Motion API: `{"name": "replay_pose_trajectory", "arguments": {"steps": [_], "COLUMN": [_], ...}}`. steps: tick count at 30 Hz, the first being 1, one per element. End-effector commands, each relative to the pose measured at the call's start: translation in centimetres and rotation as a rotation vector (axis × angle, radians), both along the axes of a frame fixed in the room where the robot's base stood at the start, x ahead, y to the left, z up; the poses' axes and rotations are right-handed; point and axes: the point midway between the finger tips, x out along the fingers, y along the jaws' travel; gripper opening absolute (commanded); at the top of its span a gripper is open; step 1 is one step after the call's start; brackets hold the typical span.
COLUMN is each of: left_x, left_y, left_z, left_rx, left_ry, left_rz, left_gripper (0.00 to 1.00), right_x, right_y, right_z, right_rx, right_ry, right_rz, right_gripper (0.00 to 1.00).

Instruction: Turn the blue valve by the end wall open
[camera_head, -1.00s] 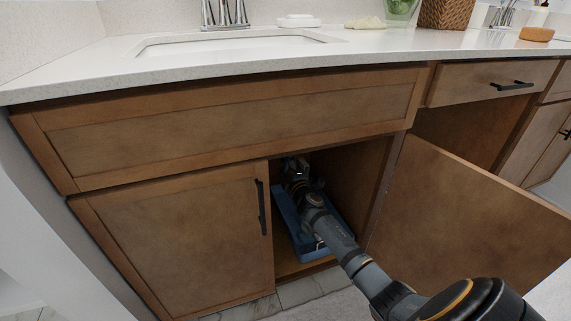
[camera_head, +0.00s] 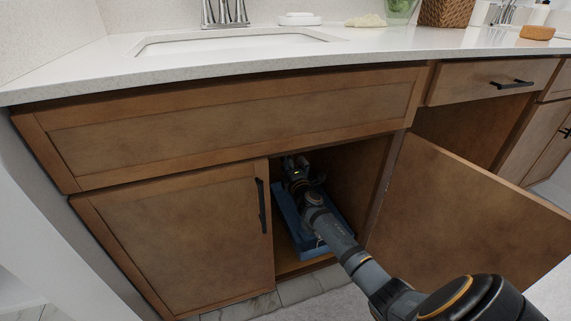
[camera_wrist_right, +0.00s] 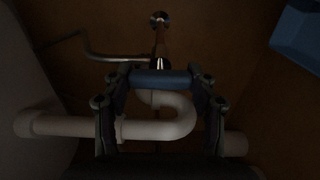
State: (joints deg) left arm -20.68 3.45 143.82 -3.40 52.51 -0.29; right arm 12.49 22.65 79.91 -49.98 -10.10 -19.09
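The blue valve (camera_wrist_right: 160,78) shows in the right wrist view as a blue bar-shaped handle in front of a metal stem and thin pipe on the cabinet's back wall. My right gripper (camera_wrist_right: 160,82) has one finger at each end of the handle, both seeming to touch it, and looks shut on it. In the head view my right gripper (camera_head: 292,165) is deep inside the open sink cabinet, small and dark, and the valve cannot be made out there. My left gripper is in neither view.
A white curved drain pipe (camera_wrist_right: 160,128) runs below the valve. A blue tray (camera_head: 290,225) lies on the cabinet floor under my arm; a blue object (camera_wrist_right: 298,38) also shows at upper right in the wrist view. The right door (camera_head: 465,220) stands open; the left door (camera_head: 175,240) is closed.

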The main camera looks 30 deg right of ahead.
Motion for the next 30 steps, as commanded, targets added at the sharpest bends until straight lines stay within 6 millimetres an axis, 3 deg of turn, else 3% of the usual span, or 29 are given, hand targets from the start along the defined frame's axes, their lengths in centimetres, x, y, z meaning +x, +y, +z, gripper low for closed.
{"name": "replay_pose_trajectory", "arguments": {"steps": [1,5,17,30], "left_x": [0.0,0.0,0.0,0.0], "left_y": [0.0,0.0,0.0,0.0], "left_z": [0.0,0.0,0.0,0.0], "left_rx": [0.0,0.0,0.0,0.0], "left_ry": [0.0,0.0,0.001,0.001], "left_rz": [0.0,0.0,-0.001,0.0], "left_gripper": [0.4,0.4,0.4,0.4], "right_x": [0.0,0.0,-0.8,-10.1], "right_y": [0.1,0.0,0.1,2.4], "right_z": [-0.1,-0.1,-0.1,-0.2], "right_rx": [0.0,0.0,-0.001,-0.002], "right_ry": [0.0,0.0,0.001,0.004], "right_rz": [0.002,0.001,-0.001,0.002], "right_gripper": [0.64,0.81,0.81,0.81]}}
